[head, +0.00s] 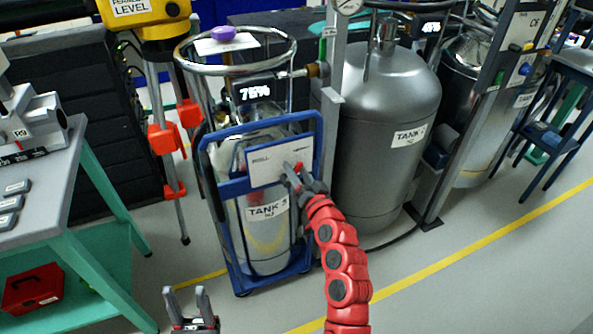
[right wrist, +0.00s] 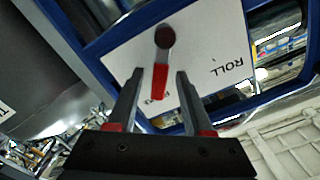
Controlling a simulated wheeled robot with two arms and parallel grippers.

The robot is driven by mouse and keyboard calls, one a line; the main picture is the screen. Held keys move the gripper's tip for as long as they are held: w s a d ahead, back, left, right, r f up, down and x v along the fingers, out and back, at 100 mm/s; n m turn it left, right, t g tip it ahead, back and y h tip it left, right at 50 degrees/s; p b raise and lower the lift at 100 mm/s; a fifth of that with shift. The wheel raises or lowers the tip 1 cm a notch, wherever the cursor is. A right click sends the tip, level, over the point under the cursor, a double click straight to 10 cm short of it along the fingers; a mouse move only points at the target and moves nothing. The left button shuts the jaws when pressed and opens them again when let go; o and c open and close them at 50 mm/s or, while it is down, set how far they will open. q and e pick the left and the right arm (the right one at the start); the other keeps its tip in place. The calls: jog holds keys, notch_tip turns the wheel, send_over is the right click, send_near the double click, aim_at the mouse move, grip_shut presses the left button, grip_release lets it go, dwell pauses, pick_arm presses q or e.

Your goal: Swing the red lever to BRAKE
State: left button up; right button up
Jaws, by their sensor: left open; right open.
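The red lever (right wrist: 159,82) hangs from a dark round pivot on a white plate (right wrist: 115,48) in the right wrist view. The plate is on the blue cart (head: 320,140) that holds TANK 5 (head: 262,235). The word ROLL is readable on the plate; another label by the lever is mostly hidden. My right gripper (right wrist: 159,72) is open, its two fingers on either side of the lever's handle with gaps visible. In the head view the lever (head: 299,166) is a small red spot at my right gripper's tips. My left gripper (head: 202,294) is open and empty, low in front.
A large grey tank (head: 385,135) stands right of the cart behind a metal post. A yellow device on a red-footed tripod (head: 162,138) is behind left. A green-legged table (head: 60,180) is at the left. The floor at front right is clear.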

jog(key=v, duration=1.7)
jog(key=shift+w, duration=0.1)
